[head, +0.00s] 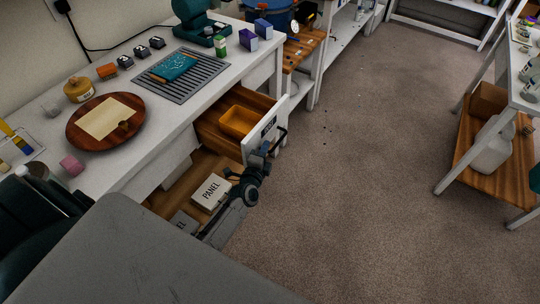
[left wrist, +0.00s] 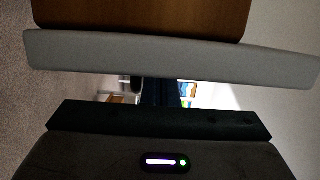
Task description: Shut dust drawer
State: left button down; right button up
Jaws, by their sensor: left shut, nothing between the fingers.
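The dust drawer is pulled open from the white bench; its white front (head: 262,138) carries a dark label and a dark bar handle (head: 274,142). An orange-yellow tray (head: 237,121) sits inside its wooden box. My left gripper (head: 263,151) is shut and empty, close to the outer face of the drawer front, by the handle. I cannot tell whether it touches. In the left wrist view, a pale bar, likely the drawer front (left wrist: 170,55), spans the picture with brown wood above it. My right gripper is not in view.
On the bench are a round wooden board (head: 81,134), a grey slatted mat (head: 208,75) and small bottles. Below the drawer, a shelf holds a white box marked PANEL (head: 210,191).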

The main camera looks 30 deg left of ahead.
aim_at(233, 129)
pick_arm(q)
jog(key=shift+a, duration=0.35)
jog(key=a, duration=0.9)
jog(key=w+a, duration=0.1)
jog(key=a, duration=0.4)
jog(key=shift+w, duration=0.1)
jog(key=shift+d, duration=0.1)
